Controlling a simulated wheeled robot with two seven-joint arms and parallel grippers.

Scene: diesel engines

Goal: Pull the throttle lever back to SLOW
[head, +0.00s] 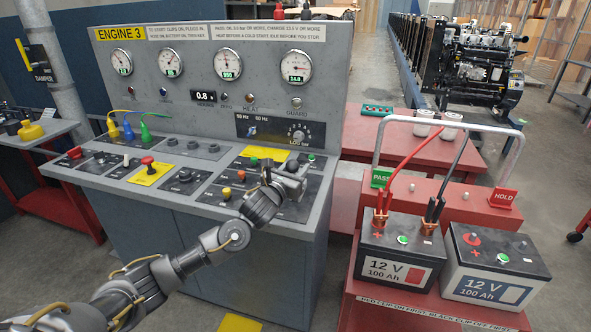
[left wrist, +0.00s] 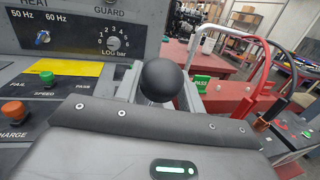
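The throttle lever shows as a round black knob (left wrist: 161,80) in the left wrist view. Its stem and slot are hidden behind my gripper, and no SLOW mark can be read. In the head view my left gripper (head: 284,178) is over the right end of the console's sloping desk, at the lever. In the left wrist view its grey fingers (left wrist: 160,92) stand on either side of the knob. I see no clear gap beside the knob, but cannot tell whether the fingers press on the lever. My right gripper is not in view.
The Engine 3 console (head: 215,70) has gauges, several buttons and a red knob on a yellow plate (head: 149,170). A red cart (head: 435,195) with two batteries (head: 401,250) and a grey rail stands close at right. A red bench (head: 405,140) is behind.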

